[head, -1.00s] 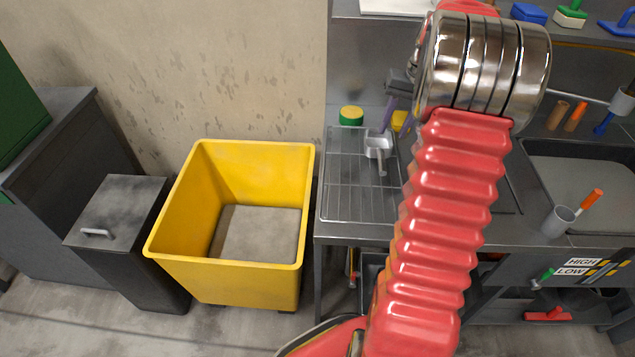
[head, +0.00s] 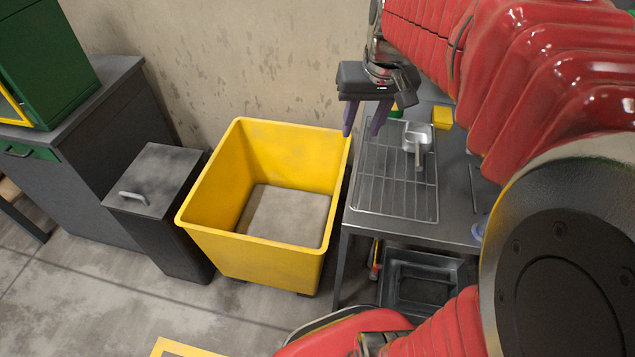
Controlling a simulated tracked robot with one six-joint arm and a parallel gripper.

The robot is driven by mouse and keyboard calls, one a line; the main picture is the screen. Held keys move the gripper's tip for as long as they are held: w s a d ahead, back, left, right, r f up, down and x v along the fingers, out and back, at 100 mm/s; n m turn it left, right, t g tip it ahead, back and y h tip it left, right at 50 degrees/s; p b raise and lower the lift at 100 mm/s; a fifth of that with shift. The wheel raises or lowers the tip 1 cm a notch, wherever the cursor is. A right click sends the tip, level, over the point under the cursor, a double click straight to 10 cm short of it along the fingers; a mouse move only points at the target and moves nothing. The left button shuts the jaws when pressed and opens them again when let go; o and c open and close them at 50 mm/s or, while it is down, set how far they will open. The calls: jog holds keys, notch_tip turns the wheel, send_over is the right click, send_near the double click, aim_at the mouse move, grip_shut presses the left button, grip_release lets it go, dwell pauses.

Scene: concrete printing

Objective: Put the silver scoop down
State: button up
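The silver scoop (head: 418,138) lies on the wire rack (head: 370,205) on the steel counter, near the rack's back right. Its handle points toward the front. My gripper (head: 361,133) is up and to the left of the scoop, over the rack's back left corner by the yellow bin's edge. Its two purple fingers point down and are spread, with nothing between them. The gripper is apart from the scoop, and nothing hides the scoop.
A yellow bin (head: 205,228) stands left of the counter, with a dark lidded bin (head: 150,195) beyond it. A yellow block (head: 442,117) is close behind the scoop. A green item at the rack's back is partly hidden. The rack's front is clear.

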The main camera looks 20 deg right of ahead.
jog(key=s+a+f+n+t, duration=0.2)
jog(key=s+a+n, duration=0.1)
jog(key=s+a, duration=0.9)
jog(key=shift+s+a+f+t, duration=0.15)
jog(key=shift+s+a+t, duration=0.15)
jog(key=shift+a, duration=0.4)
jog(key=shift+c, duration=0.5)
